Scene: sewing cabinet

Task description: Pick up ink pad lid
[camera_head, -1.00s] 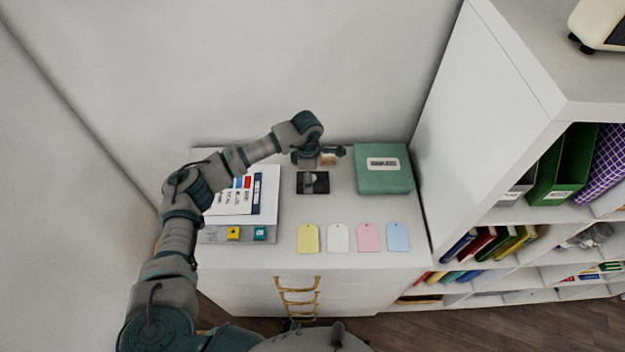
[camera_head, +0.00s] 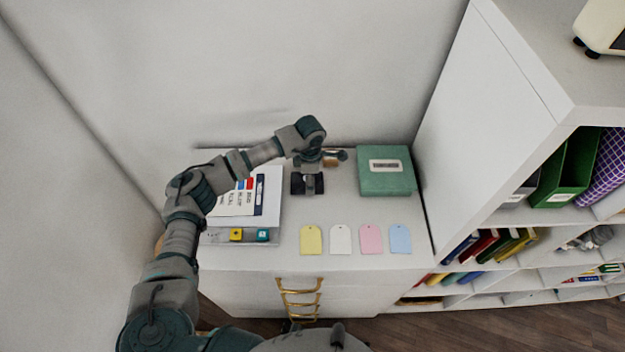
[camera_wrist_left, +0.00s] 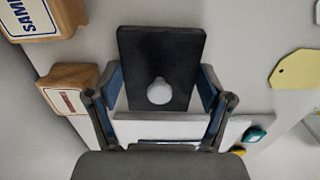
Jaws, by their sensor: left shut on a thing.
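The ink pad lid (camera_wrist_left: 160,62) is a dark rectangular plate with a round grey knob in the left wrist view. In the head view it is a dark shape (camera_head: 295,185) on the cabinet top, partly hidden by my gripper. My left gripper (camera_wrist_left: 162,100) has one finger at each side of the lid, near its lower end, and is shut on it; it also shows in the head view (camera_head: 308,180). The knob lies between the fingers. I cannot tell whether the lid is clear of the surface. My right gripper is not in view.
Wooden stamps (camera_wrist_left: 66,88) stand left of the lid in the wrist view. A green box (camera_head: 386,180) is to the right in the head view. Paper tags (camera_head: 340,239) lie in front, and a binder (camera_head: 268,195) lies left. A wall rises behind the cabinet.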

